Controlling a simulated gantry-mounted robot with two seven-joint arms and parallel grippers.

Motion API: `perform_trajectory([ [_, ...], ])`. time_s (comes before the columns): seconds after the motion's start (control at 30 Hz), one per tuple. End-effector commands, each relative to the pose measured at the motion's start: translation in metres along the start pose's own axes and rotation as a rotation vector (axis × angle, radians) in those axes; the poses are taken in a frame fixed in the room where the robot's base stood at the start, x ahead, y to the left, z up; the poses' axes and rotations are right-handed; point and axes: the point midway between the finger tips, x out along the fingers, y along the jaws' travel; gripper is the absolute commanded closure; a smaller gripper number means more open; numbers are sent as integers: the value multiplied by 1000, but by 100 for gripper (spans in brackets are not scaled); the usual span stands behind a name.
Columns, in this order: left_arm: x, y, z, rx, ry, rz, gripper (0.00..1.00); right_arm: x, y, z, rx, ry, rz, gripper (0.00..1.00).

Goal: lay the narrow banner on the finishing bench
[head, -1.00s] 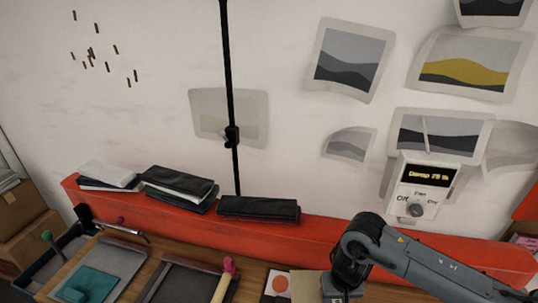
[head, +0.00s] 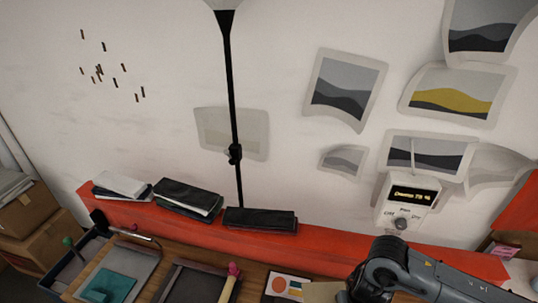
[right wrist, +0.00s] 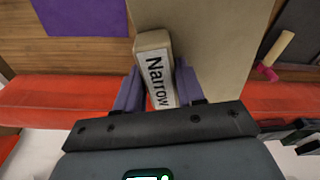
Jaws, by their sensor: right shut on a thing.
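In the right wrist view my right gripper (right wrist: 160,95) is shut on the pale end bar of the narrow banner, which bears the label "Narrow" (right wrist: 158,80). The beige sheet (right wrist: 215,40) stretches away from that bar, over red and wooden surfaces. In the head view my right arm comes in from the right, and its gripper is below the frame edge. A beige piece (head: 322,293), likely the banner, shows beside the arm. A wooden bench top (head: 252,275) runs along the bottom; I cannot tell if it is the finishing bench. My left gripper is out of view.
A red ledge (head: 330,256) runs along the wall, with folded dark stacks (head: 187,196) on it. A tray with a teal cloth (head: 108,288), a dark screen (head: 195,285) and a pink-tipped tool (head: 230,282) occupy the bench. A purple sheet (right wrist: 82,15) lies on wood.

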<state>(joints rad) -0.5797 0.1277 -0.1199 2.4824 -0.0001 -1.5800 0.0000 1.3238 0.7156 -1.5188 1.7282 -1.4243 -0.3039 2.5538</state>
Motion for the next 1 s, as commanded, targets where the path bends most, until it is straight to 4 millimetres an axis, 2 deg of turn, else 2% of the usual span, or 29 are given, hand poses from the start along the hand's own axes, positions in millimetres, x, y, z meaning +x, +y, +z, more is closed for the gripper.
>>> perform_trajectory([
  [0.03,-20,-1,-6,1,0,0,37,-20,1,3,-1,-1,0,95],
  [0.23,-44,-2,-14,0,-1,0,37,-42,0,14,0,-1,-2,95],
  [0.43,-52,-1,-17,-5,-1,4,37,-50,0,19,1,-2,-5,95],
  [0.73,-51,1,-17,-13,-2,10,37,-50,0,19,-11,0,-6,95],
  [0.87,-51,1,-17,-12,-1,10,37,-50,-2,8,-43,2,-10,95],
  [1.0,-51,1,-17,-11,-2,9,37,-62,-5,-21,-31,6,-7,95],
])
